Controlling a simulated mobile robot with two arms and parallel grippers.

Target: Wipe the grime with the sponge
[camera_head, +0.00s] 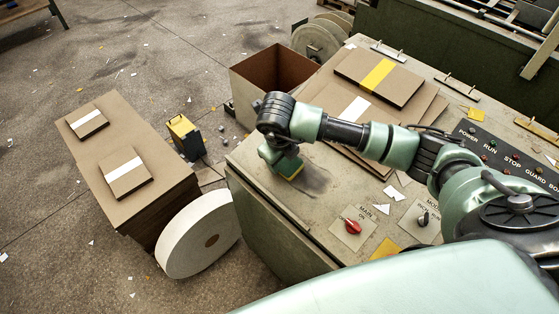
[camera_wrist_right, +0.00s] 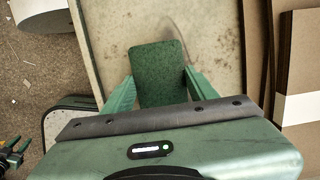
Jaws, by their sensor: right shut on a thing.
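The sponge (camera_head: 290,167), green on top with a yellow layer, is at the tip of my right gripper (camera_head: 282,158), low over the greyish top of the feeder cabinet (camera_head: 262,207). In the right wrist view the green sponge (camera_wrist_right: 158,72) lies between the two green fingers of my right gripper (camera_wrist_right: 160,90), which is shut on it. A dark smudge of grime (camera_head: 314,180) shows on the cabinet top just right of the sponge. In the wrist view a faint stain shows right of the sponge. I cannot tell whether the sponge touches the surface.
Board stacks (camera_head: 380,75) lie on the cabinet behind my right arm. The control panel has a red knob (camera_head: 351,226) and paper scraps nearby. An open carton (camera_head: 262,82), a pallet-high board stack (camera_head: 150,180), a white roll (camera_head: 190,240) and a yellow-black box (camera_head: 186,135) stand left.

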